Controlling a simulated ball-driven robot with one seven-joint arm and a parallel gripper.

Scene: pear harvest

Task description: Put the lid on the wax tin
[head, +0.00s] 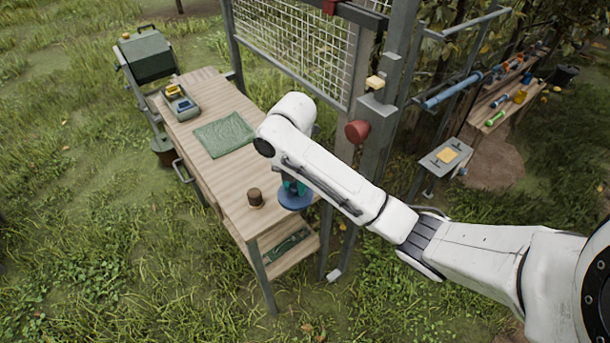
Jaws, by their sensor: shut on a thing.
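My gripper (293,187) points down near the right end of the wooden table, partly hidden behind my arm. It is shut on a round, flat blue thing (295,201), which looks like the lid. I cannot tell whether a tin is under the blue disc or whether it touches the table. A small brown cylinder (255,196) stands upright on the table just left of the disc, apart from it. I cannot tell whether this is the wax tin.
The wooden table (232,182) carries a green cloth (223,134) and a grey tray (181,106) with yellow items at its far end. A lower shelf (290,248) holds a green item. A post with a red knob (357,131) stands close to my arm.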

